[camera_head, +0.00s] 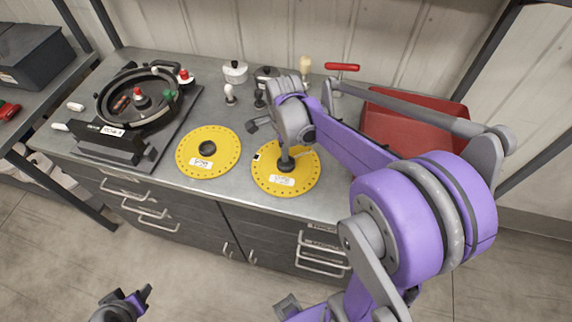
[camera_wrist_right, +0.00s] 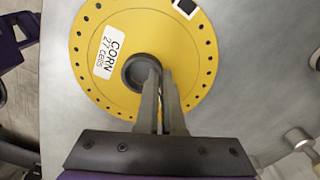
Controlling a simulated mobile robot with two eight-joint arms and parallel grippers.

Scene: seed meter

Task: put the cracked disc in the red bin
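Two yellow discs lie flat on the counter. The left disc (camera_head: 222,153) has a dark hub and a white label. The right disc (camera_head: 261,178) carries a label reading CORN in the wrist view (camera_wrist_right: 186,72) and a black-and-white mark near its rim. I cannot make out a crack on either disc. My right gripper (camera_head: 286,156) points down at the right disc's hub. In the wrist view its fingers (camera_wrist_right: 160,72) are close together and overlap the hub's rim, seemingly pinching it. The red bin (camera_head: 385,122) stands at the back right, partly hidden by my right arm. My left gripper (camera_head: 140,299) is low, away from the counter.
A black round seed meter housing (camera_head: 110,143) stands on the counter's left. A white pot (camera_head: 235,71), small knobbed tools and a red-handled tool (camera_head: 342,67) are along the back. A dark crate (camera_head: 32,55) is at far left. Drawer handles line the counter's front.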

